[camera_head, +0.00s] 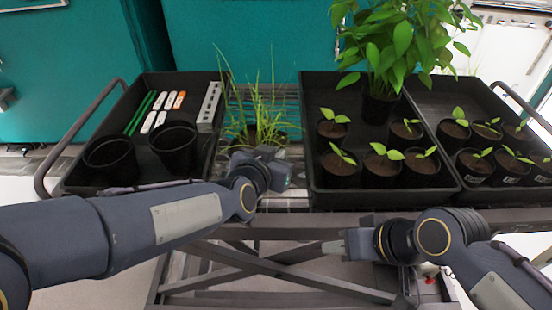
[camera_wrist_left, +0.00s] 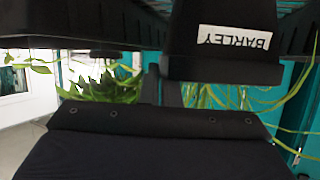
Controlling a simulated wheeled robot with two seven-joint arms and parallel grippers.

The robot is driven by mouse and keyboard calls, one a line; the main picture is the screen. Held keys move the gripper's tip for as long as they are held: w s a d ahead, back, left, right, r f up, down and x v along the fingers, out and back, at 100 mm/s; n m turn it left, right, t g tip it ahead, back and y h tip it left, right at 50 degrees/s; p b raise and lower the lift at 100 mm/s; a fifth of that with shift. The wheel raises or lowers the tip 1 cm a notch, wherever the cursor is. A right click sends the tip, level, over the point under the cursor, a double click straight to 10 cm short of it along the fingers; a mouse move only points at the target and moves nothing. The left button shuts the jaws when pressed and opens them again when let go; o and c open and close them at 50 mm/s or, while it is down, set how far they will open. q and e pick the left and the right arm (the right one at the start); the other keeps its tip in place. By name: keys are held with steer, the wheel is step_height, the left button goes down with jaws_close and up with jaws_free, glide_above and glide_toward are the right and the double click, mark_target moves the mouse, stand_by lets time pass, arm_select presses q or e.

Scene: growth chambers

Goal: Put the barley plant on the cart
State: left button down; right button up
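The barley plant (camera_head: 255,110), with thin grassy leaves in a dark pot, is upright in the gap between the left and middle trays, over the slatted cart (camera_head: 285,205). I cannot tell whether its pot rests on the cart. In the left wrist view its black pot (camera_wrist_left: 220,65) has a white label reading BARLEY, upside down in the picture. My left gripper (camera_head: 277,168) is right at the near side of the pot; its fingertips are partly hidden and their grip is unclear. My right gripper (camera_head: 335,248) is away from the plant, below the cart's front edge, with nothing visible in it.
The left tray (camera_head: 75,180) holds two empty black pots, green sticks, tags and a grey strip. The middle tray (camera_head: 320,192) holds a tall leafy plant (camera_head: 385,60) and several seedlings. The right tray (camera_head: 490,195) holds more seedlings. Teal chambers (camera_head: 265,40) stand behind.

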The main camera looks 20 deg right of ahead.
arm_select(q)
steer(key=shift+r, duration=0.15)
steer(key=shift+f, duration=0.2)
steer(key=c, duration=1.7)
jaws_free()
steer(key=shift+f, duration=0.1)
